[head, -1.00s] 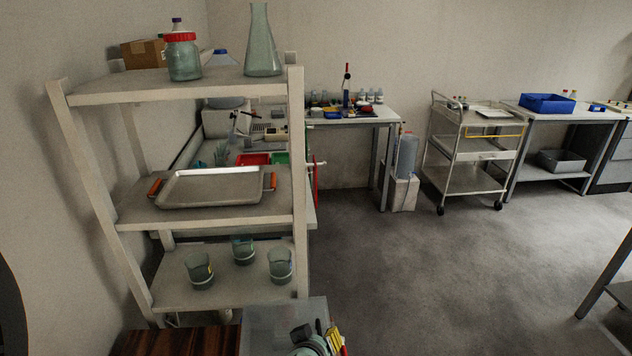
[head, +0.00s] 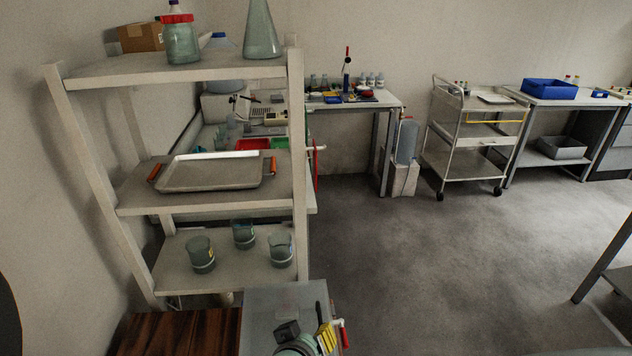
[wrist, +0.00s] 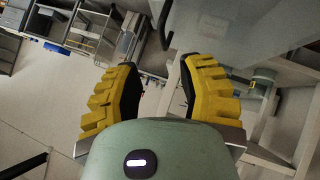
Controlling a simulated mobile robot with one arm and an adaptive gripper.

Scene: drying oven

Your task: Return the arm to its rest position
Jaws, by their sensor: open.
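My gripper (head: 326,338) shows at the bottom of the head view, low in front of the white shelf rack. In the wrist view its two yellow ribbed fingers stand apart, with an empty gap between the tips (wrist: 160,62). My gripper is open and holds nothing. Most of my arm is out of the head view, below its bottom edge. The wrist view is tilted and shows a pale frame to the right and the room to the left.
The white shelf rack (head: 300,180) stands close ahead on the left, bearing a metal tray (head: 212,172) with orange handles, several beakers and glassware. A wooden surface (head: 180,333) lies at the lower left. A trolley (head: 470,160) stands farther back. Open floor (head: 430,260) lies to the right.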

